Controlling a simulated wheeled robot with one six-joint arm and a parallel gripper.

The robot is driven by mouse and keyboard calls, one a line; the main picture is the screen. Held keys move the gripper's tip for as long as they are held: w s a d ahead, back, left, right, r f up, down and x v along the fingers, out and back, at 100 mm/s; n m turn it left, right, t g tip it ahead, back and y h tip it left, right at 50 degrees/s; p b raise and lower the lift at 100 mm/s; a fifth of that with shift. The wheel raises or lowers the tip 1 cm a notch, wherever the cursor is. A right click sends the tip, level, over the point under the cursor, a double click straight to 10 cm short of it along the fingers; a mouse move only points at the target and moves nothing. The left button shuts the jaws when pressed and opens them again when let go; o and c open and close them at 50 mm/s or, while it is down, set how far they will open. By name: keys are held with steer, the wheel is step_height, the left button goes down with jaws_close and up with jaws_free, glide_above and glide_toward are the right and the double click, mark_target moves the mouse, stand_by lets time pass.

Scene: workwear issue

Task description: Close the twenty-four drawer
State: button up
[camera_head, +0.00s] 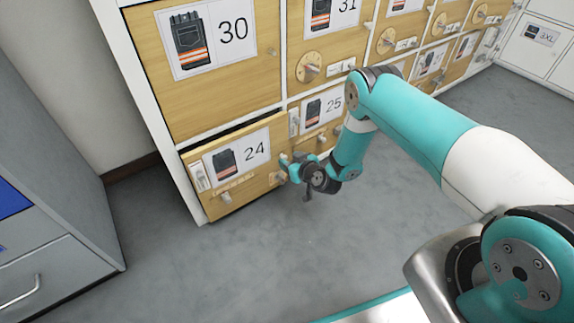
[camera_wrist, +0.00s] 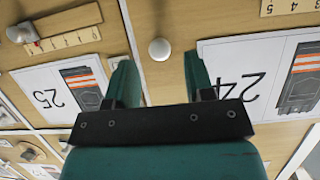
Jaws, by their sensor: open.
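The twenty-four drawer (camera_head: 262,183) is a light wood front at the bottom left of the cabinet, with a label reading 24 and a picture of a dark vest. It stands partly out, with a dark gap along its top edge. My gripper (camera_head: 285,168) is at the right end of this front. In the wrist view, turned upside down, my open gripper (camera_wrist: 159,78) faces the wood, with a small round pale knob (camera_wrist: 160,49) showing beyond and between its fingers. The 24 label (camera_wrist: 232,55) is to the right. Whether the fingers touch the front cannot be told.
The drawer labelled 25 (camera_head: 325,109) is to the right, and the door labelled 30 (camera_head: 225,95) is above. A grey cabinet (camera_head: 60,250) stands at the left. The grey floor (camera_head: 230,265) in front is clear.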

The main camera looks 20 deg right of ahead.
steer(key=shift+b+x, duration=0.35)
steer(key=shift+x, duration=0.9)
